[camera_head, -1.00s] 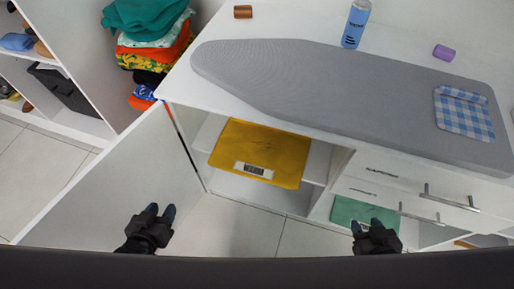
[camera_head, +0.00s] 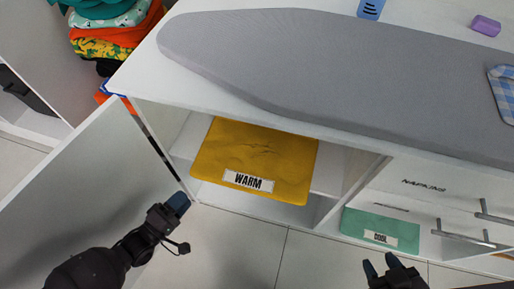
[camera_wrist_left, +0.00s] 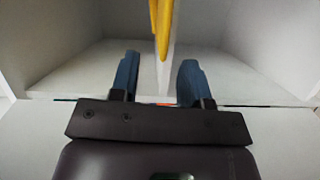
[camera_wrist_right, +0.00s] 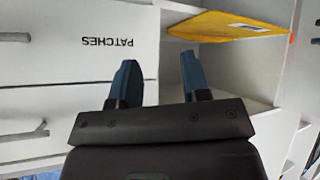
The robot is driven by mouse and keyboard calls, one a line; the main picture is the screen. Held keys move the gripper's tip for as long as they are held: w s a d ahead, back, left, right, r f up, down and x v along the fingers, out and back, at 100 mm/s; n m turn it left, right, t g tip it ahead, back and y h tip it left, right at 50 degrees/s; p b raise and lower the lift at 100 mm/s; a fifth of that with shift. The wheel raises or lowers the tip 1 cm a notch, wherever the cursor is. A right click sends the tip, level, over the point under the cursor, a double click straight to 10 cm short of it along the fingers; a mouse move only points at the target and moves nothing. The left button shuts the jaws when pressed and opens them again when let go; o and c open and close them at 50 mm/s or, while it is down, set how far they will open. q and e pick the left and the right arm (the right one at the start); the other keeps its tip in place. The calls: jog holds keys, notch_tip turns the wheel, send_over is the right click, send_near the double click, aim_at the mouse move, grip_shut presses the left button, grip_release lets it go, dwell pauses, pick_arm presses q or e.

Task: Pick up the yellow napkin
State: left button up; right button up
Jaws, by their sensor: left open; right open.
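The yellow napkin (camera_head: 258,155) lies flat on a shelf inside the open white cabinet, with a white WARM label on its front part. Its front part reaches out past the shelf edge. My left gripper (camera_head: 179,203) is open and empty, just left of and in front of the napkin. In the left wrist view the napkin (camera_wrist_left: 161,22) appears nearly edge-on, ahead of and between the open fingers, apart from them. My right gripper (camera_head: 381,264) is open and empty, low and right of the napkin. The right wrist view shows the napkin (camera_wrist_right: 225,27) at the upper right.
An open cabinet door (camera_head: 90,180) stands left of my left arm. The grey ironing board (camera_head: 330,70) lies on top of the cabinet. A green cloth labelled COOL (camera_head: 380,232) sits lower right. Drawers with handles (camera_head: 465,238) stand at the right. Floor in front is clear.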

aim_at(206, 173)
pick_arm(q)
jog(key=shift+n, duration=0.3)
jog(key=shift+w+a+f+b+x, duration=0.15)
jog(key=shift+b+x, duration=0.15)
jog(key=shift+x, duration=1.55)
jog(key=shift+a+f+b+x, duration=0.1)
jog(key=shift+f+b+x, duration=0.15)
jog(key=shift+x, duration=1.6)
jog(key=shift+w+a+f+b+x, duration=0.1)
jog(key=shift+b+x, duration=0.2)
jog(key=shift+x, duration=1.55)
grip_shut()
